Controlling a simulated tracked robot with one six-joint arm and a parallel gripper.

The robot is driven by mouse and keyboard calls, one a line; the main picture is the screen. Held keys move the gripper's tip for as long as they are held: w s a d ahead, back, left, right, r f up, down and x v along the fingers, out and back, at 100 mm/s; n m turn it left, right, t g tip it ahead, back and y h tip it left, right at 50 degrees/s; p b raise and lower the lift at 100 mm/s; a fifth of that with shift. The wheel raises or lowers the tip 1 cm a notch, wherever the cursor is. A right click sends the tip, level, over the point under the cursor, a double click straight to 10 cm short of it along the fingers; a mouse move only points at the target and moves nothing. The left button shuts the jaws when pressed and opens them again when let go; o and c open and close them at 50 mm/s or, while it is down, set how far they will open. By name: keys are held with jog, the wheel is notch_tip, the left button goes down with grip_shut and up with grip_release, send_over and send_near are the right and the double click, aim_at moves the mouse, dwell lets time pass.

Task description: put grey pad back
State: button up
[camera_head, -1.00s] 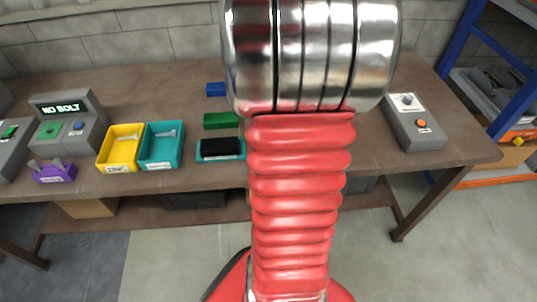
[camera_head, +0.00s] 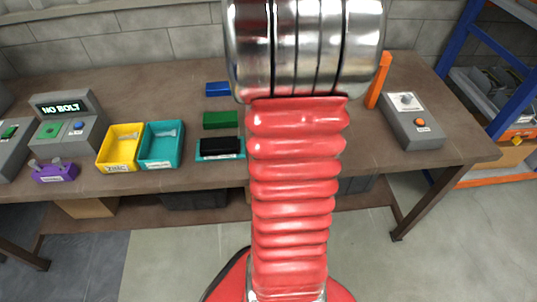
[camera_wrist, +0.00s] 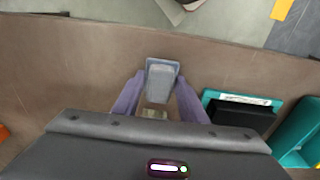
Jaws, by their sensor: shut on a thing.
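The grey pad (camera_wrist: 162,82) is in the wrist view, between the two purple fingers of my gripper (camera_wrist: 158,92). My gripper is shut on it, over the brown bench top (camera_wrist: 60,75). A small pale patch (camera_wrist: 153,114) shows between the fingers, behind the pad; I cannot tell what it is. In the head view, my arm hides my gripper and the pad. Whether the pad touches the bench is unclear.
A teal holder (camera_head: 205,157) with a black block (camera_head: 220,147) stands left of my arm; it also shows in the wrist view (camera_wrist: 212,96). Green (camera_head: 220,120) and blue (camera_head: 217,89) blocks lie behind it. An orange piece (camera_head: 378,80) and a grey button box (camera_head: 412,122) are right.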

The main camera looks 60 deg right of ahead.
jog(key=o, duration=1.3)
jog(key=shift+s+a+f, duration=0.15)
jog(key=shift+s+f, duration=0.1)
jog(key=shift+f, duration=0.35)
jog(key=shift+a, duration=0.1)
jog(key=shift+w+r, duration=0.3)
jog(key=shift+r, duration=0.05)
notch_tip(320, 180, up, 13)
jog(key=shift+s+a+f, duration=0.15)
jog(key=shift+a, duration=0.1)
